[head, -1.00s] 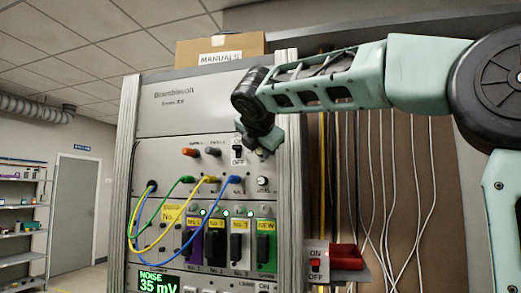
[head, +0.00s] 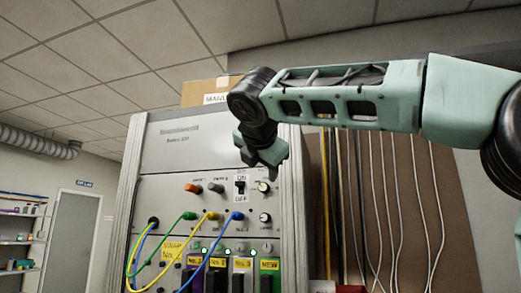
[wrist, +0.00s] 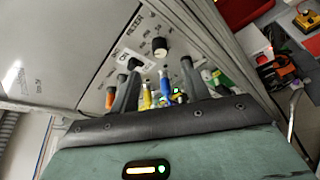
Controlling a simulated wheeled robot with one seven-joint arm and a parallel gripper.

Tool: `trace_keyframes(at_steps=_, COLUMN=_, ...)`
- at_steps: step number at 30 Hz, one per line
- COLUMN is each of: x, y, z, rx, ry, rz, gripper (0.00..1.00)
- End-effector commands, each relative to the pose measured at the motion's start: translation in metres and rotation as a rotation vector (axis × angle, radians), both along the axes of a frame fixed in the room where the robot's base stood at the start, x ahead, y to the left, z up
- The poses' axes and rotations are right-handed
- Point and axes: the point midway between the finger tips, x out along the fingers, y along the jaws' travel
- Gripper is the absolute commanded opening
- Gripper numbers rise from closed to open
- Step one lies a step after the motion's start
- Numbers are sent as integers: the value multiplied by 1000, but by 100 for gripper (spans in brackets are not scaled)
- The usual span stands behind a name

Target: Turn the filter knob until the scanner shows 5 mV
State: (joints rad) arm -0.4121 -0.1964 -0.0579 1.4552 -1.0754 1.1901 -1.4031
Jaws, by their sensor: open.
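The filter knob (head: 264,187) is small and pale, right of the ON/OFF switch (head: 240,187) on the grey panel. In the wrist view the knob (wrist: 159,46) has a black base and a white face, near the printed word FILTER. My gripper (head: 264,158) is open and empty, just above the knob in the head view and apart from it. In the wrist view its fingertips (wrist: 161,66) point toward the panel, with the knob a little beyond them. The scanner's reading is out of view now.
Blue, yellow and green cables (head: 203,235) plug into the panel left of and below the knob. A second knob (head: 265,218) sits below it. A metal rack post (head: 293,200) stands close on the right. White cables (head: 390,200) hang farther right.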

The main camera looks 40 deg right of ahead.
Motion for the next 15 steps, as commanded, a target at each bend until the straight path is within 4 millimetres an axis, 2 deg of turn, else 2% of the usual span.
trace_keyframes(at_steps=3, x=-22, y=17, z=8, rx=1, ry=-4, rz=2, gripper=47)
trace_keyframes(at_steps=9, x=-50, y=40, z=21, rx=0, ry=-2, rz=1, gripper=47)
trace_keyframes(at_steps=15, x=-65, y=51, z=28, rx=0, ry=-1, rz=-1, gripper=47)
